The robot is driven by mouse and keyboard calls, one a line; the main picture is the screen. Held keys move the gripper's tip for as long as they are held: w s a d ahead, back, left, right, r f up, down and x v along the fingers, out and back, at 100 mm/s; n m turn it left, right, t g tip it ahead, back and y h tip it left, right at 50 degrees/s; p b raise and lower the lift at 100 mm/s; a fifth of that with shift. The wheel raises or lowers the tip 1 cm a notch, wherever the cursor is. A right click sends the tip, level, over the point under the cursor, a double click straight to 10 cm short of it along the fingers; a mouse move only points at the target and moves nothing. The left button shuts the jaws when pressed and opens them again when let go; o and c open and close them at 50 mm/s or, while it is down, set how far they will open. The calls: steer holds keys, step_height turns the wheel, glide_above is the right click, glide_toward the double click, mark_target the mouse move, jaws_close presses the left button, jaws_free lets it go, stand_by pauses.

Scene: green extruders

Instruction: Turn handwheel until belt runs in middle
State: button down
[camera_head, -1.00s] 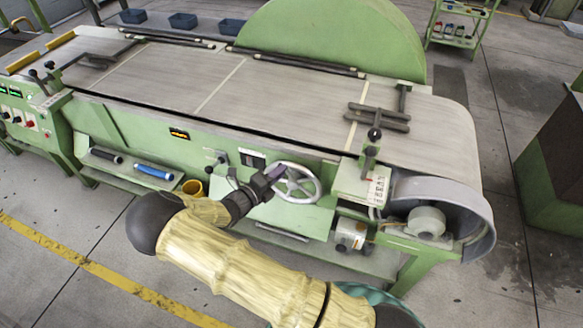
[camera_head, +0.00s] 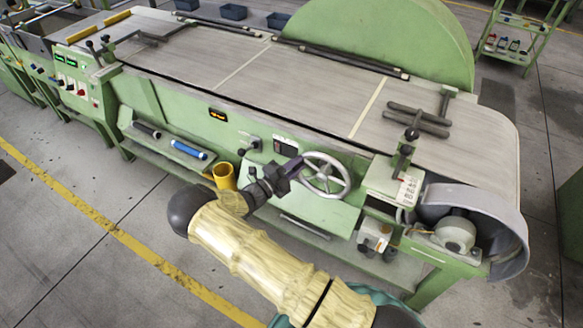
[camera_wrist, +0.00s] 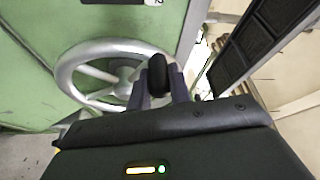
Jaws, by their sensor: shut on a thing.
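The silver handwheel (camera_head: 325,176) is on the green front panel of the belt machine. In the wrist view the handwheel (camera_wrist: 98,50) lies behind my fingers. My gripper (camera_head: 294,167) is at the left side of the wheel. In the wrist view my gripper (camera_wrist: 160,86) is shut on the wheel's black knob (camera_wrist: 157,72), one dark finger on each side. The wide grey belt (camera_head: 300,88) lies flat along the machine top, with pale seam lines across it. I cannot tell whether it runs exactly in the middle.
A dark-handled lever assembly (camera_head: 417,120) stands over the belt's right end. A small labelled box (camera_head: 395,182) and a grey guard (camera_head: 487,215) are right of the wheel. Open floor lies in front.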

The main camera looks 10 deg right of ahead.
steer(key=shift+w+a+f, duration=0.15)
steer(key=shift+w+a, duration=0.05)
steer(key=shift+a, duration=0.05)
steer(key=c, duration=1.4)
jaws_free()
steer(key=shift+o, duration=0.6)
steer(key=shift+f, duration=0.1)
steer(key=shift+d, duration=0.1)
steer(key=b+v, duration=0.3)
steer(key=v, duration=1.4)
steer(key=shift+s, duration=0.3)
